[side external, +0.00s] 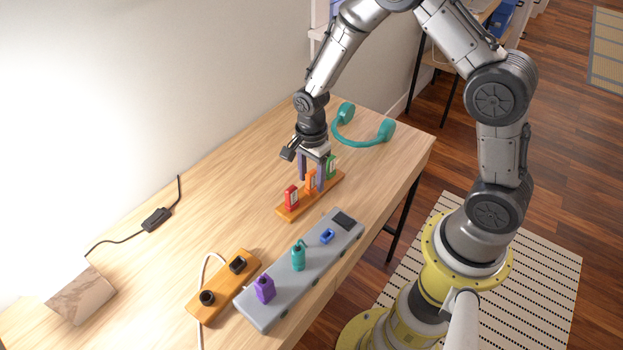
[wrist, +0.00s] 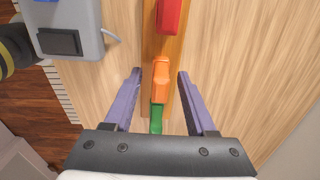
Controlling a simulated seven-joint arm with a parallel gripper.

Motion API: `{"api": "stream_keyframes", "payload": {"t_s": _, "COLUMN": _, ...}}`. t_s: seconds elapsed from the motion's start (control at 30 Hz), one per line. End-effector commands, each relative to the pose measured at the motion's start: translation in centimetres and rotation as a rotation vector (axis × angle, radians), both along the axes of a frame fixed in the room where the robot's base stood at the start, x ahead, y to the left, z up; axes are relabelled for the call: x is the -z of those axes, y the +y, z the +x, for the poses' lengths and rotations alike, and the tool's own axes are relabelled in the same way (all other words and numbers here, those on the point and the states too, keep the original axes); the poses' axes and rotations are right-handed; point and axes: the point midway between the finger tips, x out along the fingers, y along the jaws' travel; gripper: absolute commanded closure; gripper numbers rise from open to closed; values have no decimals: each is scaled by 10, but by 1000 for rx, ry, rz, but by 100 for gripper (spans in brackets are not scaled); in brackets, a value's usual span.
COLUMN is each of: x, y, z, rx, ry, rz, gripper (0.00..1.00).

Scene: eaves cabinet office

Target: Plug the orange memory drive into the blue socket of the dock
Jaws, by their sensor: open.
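The orange memory drive (side external: 311,180) stands upright in a wooden holder (side external: 284,212), between a red drive (side external: 291,198) and a green drive (side external: 331,167). My gripper (side external: 315,180) is open above the holder, its fingers on either side of the orange drive. In the wrist view the orange drive (wrist: 161,80) sits between the open fingers (wrist: 159,78), apart from both. The grey dock (side external: 275,297) lies nearer the front edge. Its blue socket (side external: 327,236) is empty. A teal drive (side external: 298,257) and a purple drive (side external: 264,289) stand in the dock.
A wooden power strip (side external: 223,290) with a white cable lies left of the dock. Teal headphones (side external: 362,136) lie behind the holder at the right. A black cable with an inline switch (side external: 156,219) lies at the left. The table between the cable and holder is clear.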

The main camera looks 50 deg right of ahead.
Motion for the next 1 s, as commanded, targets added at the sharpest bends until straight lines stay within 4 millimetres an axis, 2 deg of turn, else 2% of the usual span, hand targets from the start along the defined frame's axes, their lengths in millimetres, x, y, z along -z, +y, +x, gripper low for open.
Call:
{"api": "stream_keyframes", "payload": {"t_s": 0.2, "x": 1, "y": 0, "z": 0, "rx": 0, "ry": -1, "rz": 0, "gripper": 44}}
{"api": "stream_keyframes", "payload": {"t_s": 0.5, "x": 0, "y": 0, "z": 0, "rx": 0, "ry": -1, "rz": 0, "gripper": 98}}
{"api": "stream_keyframes", "payload": {"t_s": 0.53, "x": 0, "y": 0, "z": 0, "rx": 0, "ry": -1, "rz": 0, "gripper": 100}}
{"api": "stream_keyframes", "payload": {"t_s": 1.0, "x": -2, "y": 0, "z": 1, "rx": 0, "ry": -2, "rz": 0, "gripper": 100}}
